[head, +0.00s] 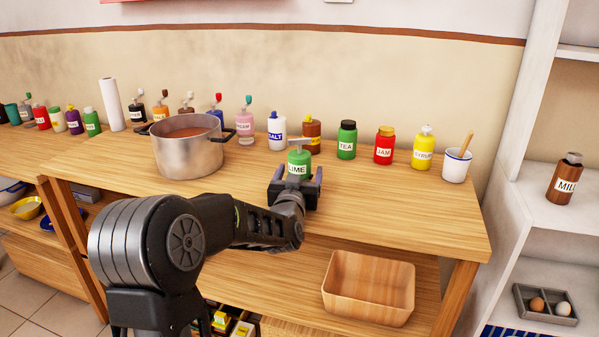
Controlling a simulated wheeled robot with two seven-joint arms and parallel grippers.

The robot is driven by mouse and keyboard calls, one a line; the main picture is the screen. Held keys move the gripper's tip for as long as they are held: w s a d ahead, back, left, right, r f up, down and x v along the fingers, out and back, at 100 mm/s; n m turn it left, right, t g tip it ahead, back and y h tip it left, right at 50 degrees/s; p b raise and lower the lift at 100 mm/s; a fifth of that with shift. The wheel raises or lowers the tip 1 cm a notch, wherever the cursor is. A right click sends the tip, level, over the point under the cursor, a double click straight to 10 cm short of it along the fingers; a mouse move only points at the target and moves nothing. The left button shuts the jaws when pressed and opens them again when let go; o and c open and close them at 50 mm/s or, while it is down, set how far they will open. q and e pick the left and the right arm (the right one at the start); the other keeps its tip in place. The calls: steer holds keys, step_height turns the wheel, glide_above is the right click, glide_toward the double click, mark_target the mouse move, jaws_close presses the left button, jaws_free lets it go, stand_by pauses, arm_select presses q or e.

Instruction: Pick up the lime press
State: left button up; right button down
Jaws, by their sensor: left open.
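The lime press (299,165) is a green container with a white LIME label and a grey lever top. Part of the lower container is hidden by the gripper. I cannot tell whether the fingers touch it. My right gripper is not in view.
A steel pot (187,155) stands left of the gripper. Behind are a salt bottle (277,135), a brown bottle (311,133) and a green tea jar (346,141). The table (420,205) is clear to the right front. A wooden bin (368,290) sits on the lower shelf.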

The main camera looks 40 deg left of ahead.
arm_select(q)
steer(key=shift+c, duration=0.4)
steer(key=c, duration=1.5)
